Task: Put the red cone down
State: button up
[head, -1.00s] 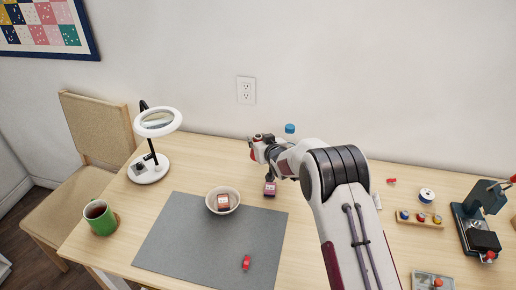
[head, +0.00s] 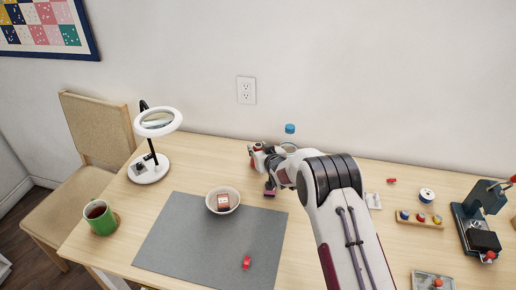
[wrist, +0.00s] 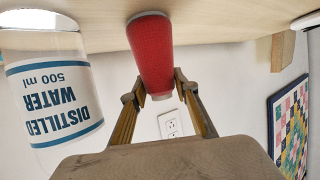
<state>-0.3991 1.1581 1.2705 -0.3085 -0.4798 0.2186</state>
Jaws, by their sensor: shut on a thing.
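In the wrist view, which is upside down, the red cone (wrist: 151,55) is between the two fingers of my gripper (wrist: 161,92). My gripper is shut on it near its narrow end. Its wide end points at the wooden table (wrist: 105,38) and is at or very close to the surface; I cannot tell if it touches. In the head view my gripper (head: 257,157) is low over the back of the table, left of my arm, and the cone is mostly hidden there.
A distilled water bottle (wrist: 55,90) stands close beside the cone; its blue cap (head: 290,128) shows in the head view. A small pink-topped box (head: 269,193) stands in front of my gripper. A bowl (head: 222,200) is on the grey mat (head: 185,240).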

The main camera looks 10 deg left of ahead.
jog(key=o, duration=1.1)
jog(key=shift+r, duration=0.2)
jog(key=shift+s+d, duration=0.1)
jog(key=shift+s+d+r, duration=0.3)
jog(key=shift+s, duration=0.2)
jog(key=shift+v, duration=5.2)
